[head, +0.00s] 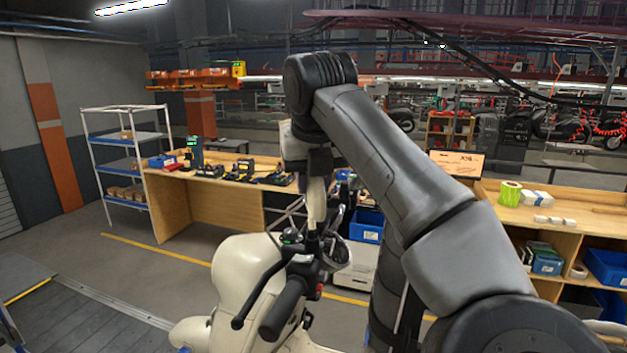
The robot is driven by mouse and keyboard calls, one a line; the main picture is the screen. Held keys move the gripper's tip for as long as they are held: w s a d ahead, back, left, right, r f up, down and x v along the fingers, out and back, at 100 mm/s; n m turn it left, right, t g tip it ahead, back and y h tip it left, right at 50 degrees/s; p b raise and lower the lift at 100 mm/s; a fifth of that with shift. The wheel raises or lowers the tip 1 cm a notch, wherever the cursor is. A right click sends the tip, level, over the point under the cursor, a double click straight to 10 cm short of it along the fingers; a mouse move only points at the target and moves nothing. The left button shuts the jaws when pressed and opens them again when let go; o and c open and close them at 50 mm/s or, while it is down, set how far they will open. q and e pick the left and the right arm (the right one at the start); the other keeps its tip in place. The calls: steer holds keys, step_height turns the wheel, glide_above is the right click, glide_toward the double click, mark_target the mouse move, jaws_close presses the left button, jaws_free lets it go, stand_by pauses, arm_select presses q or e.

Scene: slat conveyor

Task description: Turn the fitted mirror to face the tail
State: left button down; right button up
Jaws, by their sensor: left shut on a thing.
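A cream scooter (243,272) stands in front of me with its black handlebar and rubber grip (283,310) towards me. A dark rounded mirror (338,254) sits at the handlebar, partly covered. Which way the mirror's glass faces cannot be told. My right gripper is not in view.
A wooden bench (215,200) with tools stands behind, left of centre, and a white shelf rack (122,165) beside it. A wooden shelf unit (560,215) with boxes is at the right. The slatted conveyor (75,318) runs at the lower left. Floor between scooter and bench is clear.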

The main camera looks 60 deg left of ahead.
arm_select(q)
steer(key=shift+s+a+f+m+b, duration=0.1)
steer(key=shift+s+a+m+b, duration=0.15)
steer(key=shift+b, duration=0.3)
steer(key=shift+s+m+t+b, duration=0.2)
steer(key=shift+m+t+b, duration=0.2)
steer(key=shift+m, duration=0.15)
steer(key=shift+s+a+m+t+h+b, duration=0.35)
steer(key=shift+m+b, duration=0.4)
steer(key=shift+m, duration=0.25)
